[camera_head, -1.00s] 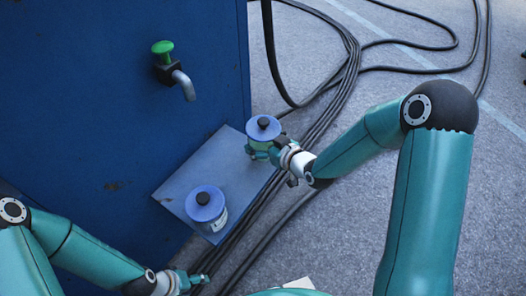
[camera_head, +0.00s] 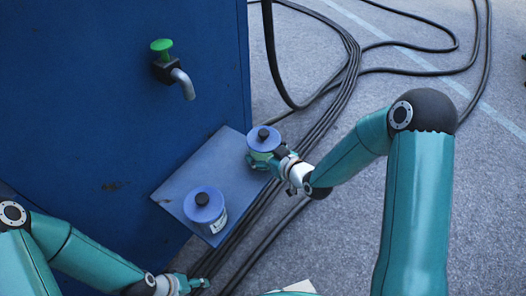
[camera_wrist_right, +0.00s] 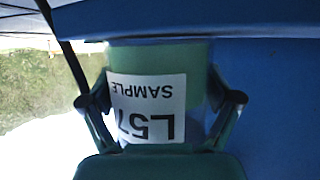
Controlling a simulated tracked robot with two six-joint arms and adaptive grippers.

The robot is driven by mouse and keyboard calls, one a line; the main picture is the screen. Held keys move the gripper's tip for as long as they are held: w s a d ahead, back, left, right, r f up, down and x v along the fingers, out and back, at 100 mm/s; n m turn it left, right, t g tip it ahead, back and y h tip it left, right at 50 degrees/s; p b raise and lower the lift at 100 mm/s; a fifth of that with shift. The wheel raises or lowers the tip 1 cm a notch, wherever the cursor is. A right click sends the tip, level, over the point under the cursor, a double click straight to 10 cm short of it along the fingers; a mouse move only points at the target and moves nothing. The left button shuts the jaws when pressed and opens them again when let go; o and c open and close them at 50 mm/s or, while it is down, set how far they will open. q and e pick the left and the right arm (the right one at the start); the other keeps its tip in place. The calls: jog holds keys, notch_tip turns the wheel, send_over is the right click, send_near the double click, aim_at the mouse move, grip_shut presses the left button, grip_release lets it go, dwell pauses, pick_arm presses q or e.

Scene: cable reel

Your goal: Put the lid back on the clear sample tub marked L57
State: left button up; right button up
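A tub with a blue lid and black knob (camera_head: 263,139) is at the right edge of the metal shelf (camera_head: 222,158). Its white label (camera_wrist_right: 148,107) reads "L57 SAMPLE", upside down in the right wrist view, over green contents. My right gripper (camera_head: 264,161) has its fingers on both sides of this tub, seemingly closed on it; in the wrist view the fingers (camera_wrist_right: 165,102) flank the label. I cannot tell whether its base touches the shelf. My left gripper (camera_head: 194,284) is below the shelf in the picture, small and empty-looking; its finger opening is unclear.
A second tub with a blue lid (camera_head: 206,205) stands near the shelf's front corner. A tap with a green knob (camera_head: 162,48) sticks out of the blue cabinet (camera_head: 90,110) above the shelf. Black cables (camera_head: 330,105) run over the grey ground beside it.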

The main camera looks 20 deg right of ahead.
jog(key=shift+o, duration=0.6)
jog(key=shift+r, duration=0.15)
jog(key=p+v, duration=0.9)
jog(key=v, duration=0.3)
